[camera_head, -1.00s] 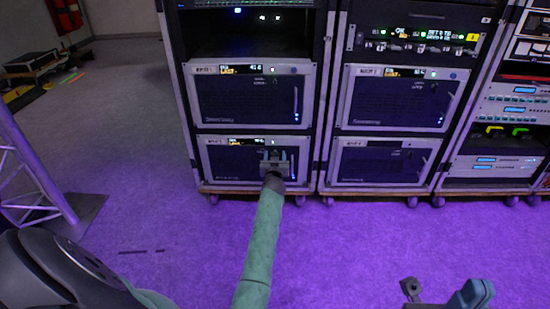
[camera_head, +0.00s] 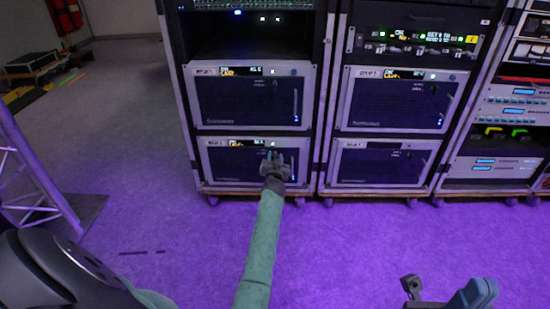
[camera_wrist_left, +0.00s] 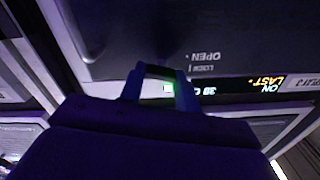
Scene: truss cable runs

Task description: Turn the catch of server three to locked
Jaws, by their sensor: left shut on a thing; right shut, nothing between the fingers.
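The lower left server (camera_head: 230,172), with a dark front and silver frame, sits at the bottom of the left rack. My left gripper (camera_head: 275,160) is at its upper right front, below the lit display (camera_head: 250,142). In the left wrist view the two blue fingers (camera_wrist_left: 160,75) are shut on the catch, which they mostly hide. Upside-down OPEN and LOCK lettering (camera_wrist_left: 203,62) is beside the fingertips, and a label (camera_wrist_left: 297,83) appears to end in 3. My right gripper (camera_head: 477,292) is shut and empty at the bottom right.
Another server (camera_head: 250,97) is directly above, with a handle on its right side. The middle rack (camera_head: 385,165) and a right rack (camera_head: 505,130) stand alongside. A truss (camera_head: 35,190) is at the left.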

